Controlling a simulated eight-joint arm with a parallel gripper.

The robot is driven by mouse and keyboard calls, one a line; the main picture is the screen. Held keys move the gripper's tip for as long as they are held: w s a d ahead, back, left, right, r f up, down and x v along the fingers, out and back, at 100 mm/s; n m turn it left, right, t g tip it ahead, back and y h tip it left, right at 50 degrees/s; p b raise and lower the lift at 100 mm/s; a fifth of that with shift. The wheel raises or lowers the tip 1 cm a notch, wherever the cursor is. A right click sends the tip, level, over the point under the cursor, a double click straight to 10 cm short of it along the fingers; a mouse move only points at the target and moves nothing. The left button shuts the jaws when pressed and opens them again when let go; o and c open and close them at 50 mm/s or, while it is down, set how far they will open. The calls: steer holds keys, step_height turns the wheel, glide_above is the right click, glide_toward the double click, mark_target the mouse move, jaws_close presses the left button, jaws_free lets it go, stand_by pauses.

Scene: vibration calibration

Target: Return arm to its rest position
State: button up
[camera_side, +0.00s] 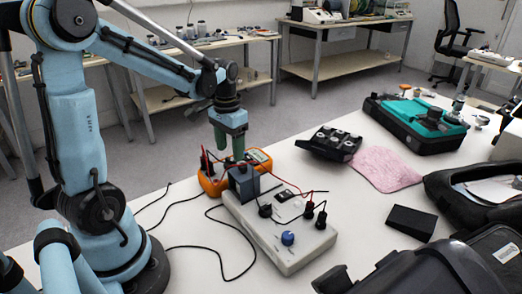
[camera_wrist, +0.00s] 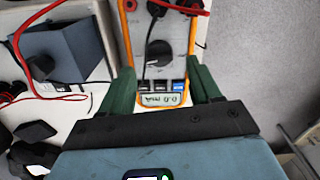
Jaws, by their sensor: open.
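My gripper (camera_side: 239,145) hangs at the end of my arm, pointing down above the bench. In the wrist view its two green fingers (camera_wrist: 162,82) stand apart. An orange-rimmed multimeter (camera_wrist: 160,45) with a dark dial and lit display shows between and beyond them. I cannot tell exactly how far the fingertips are from it. In the side view the multimeter (camera_side: 258,160) lies behind a blue-grey block (camera_side: 243,184), partly hidden by it and by my gripper. The block also shows at the left of the wrist view (camera_wrist: 68,50).
A light-grey box (camera_side: 275,240) with a blue knob and plugged leads stands in front. Red and black cables (camera_side: 220,235) run loose over the bench. A black tray (camera_side: 331,142), pink cloth (camera_side: 386,168), black wedge (camera_side: 411,222) and open cases (camera_side: 418,120) lie to the right.

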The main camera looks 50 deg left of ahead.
mark_target(230, 159)
step_height(230, 159, down, 4)
steer(key=shift+r, duration=0.2)
steer(key=n, duration=0.3)
steer(key=shift+r+n, duration=0.1)
steer(key=shift+n, duration=0.2)
steer(key=n, duration=0.4)
steer(key=shift+a, duration=0.1)
steer(key=shift+n, duration=0.3)
steer(key=shift+r, duration=3.8)
